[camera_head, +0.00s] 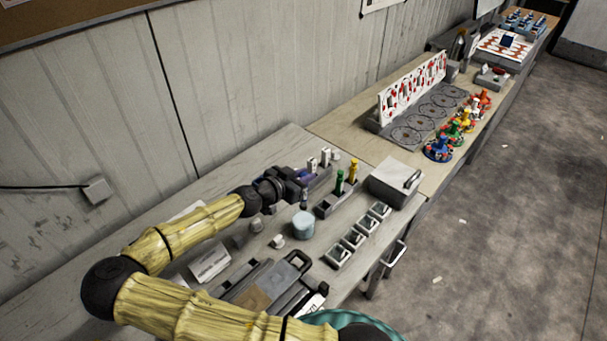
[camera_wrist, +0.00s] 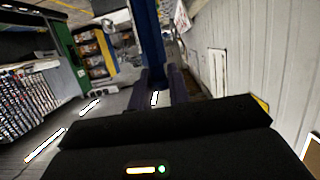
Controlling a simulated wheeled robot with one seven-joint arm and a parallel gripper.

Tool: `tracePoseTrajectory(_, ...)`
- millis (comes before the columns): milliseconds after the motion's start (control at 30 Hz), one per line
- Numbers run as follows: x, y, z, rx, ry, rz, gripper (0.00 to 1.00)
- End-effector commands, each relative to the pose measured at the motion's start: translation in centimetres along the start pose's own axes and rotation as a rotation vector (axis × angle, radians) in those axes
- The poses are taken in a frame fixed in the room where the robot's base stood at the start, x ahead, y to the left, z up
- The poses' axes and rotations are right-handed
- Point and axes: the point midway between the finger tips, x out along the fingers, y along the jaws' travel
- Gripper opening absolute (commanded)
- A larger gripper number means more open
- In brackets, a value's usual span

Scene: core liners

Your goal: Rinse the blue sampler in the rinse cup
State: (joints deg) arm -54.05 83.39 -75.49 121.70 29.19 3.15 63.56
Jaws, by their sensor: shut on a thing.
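My gripper (camera_head: 302,178) is over the back of the near bench, reaching level to the right. In the wrist view its dark fingers (camera_wrist: 163,88) are shut on the blue sampler (camera_wrist: 149,38), a long blue bar running up out of the picture. In the head view the sampler is hard to tell from the gripper, and its lower end is not clear. A light blue round cup (camera_head: 303,224), which looks like the rinse cup, stands on the bench in front of my gripper, apart from it.
White-capped upright things (camera_head: 318,160) stand close behind my gripper. A grey box (camera_head: 396,182) is at the bench's right end. Several small square trays (camera_head: 353,238) line the front. A grey case (camera_head: 265,286) lies nearer. The wall runs close behind the bench.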

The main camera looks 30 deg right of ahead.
Motion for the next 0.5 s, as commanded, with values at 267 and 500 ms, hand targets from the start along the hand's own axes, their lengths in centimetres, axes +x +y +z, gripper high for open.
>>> tracePoseTrajectory(267, 0.8, 0.0, 2.4, -0.001, 0.001, 0.001, 0.00)
tracePoseTrajectory(500, 1.4, 0.0, 4.4, 0.000, 0.000, 0.001, 0.00)
